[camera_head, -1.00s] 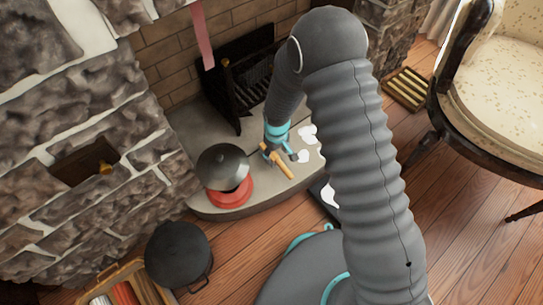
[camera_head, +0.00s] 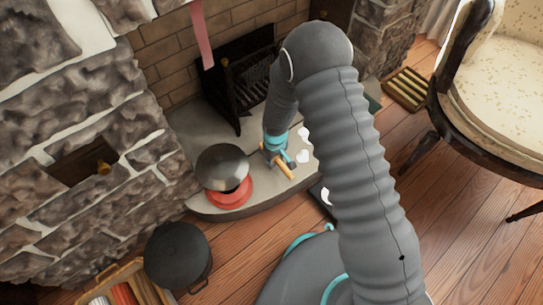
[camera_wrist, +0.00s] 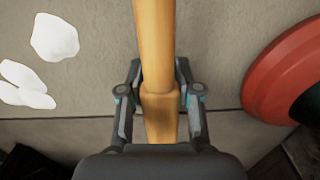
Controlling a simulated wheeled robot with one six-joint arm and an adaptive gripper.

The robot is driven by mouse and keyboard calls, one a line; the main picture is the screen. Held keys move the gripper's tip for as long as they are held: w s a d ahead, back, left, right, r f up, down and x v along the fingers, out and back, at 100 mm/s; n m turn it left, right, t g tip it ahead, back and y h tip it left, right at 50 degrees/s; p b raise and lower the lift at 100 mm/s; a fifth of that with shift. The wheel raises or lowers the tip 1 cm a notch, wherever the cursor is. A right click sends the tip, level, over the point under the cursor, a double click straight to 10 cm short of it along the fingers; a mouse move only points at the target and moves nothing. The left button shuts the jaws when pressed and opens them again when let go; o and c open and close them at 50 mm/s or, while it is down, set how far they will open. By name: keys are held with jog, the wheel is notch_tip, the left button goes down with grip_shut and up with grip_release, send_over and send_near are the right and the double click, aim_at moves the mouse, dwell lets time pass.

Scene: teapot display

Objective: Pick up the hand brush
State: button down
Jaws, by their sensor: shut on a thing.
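The hand brush shows as a light wooden handle (camera_head: 285,169) on the grey stone hearth. In the wrist view the handle (camera_wrist: 153,45) runs from the top edge down between my fingers. No bristles show; the lower end is hidden behind my gripper's body. My gripper (camera_wrist: 160,82) is shut on the handle, one finger on each side. In the head view my gripper (camera_head: 277,157) is low at the hearth. I cannot tell whether the handle touches the stone.
A red pot with a dark lid (camera_head: 223,167) stands close left of my gripper. White pieces (camera_head: 303,156) lie on the hearth (camera_head: 245,206) to the right. A black pot (camera_head: 178,255) is on the floor, and an armchair (camera_head: 500,90) stands at the right.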

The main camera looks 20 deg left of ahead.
jog(key=shift+r, duration=0.45)
jog(key=r, duration=0.4)
jog(key=shift+d, duration=0.3)
jog(key=d+r+p, duration=0.1)
jog(key=d+r, duration=0.5)
jog(key=d, duration=0.5)
jog(key=shift+s, duration=0.45)
jog(key=shift+r, duration=0.1)
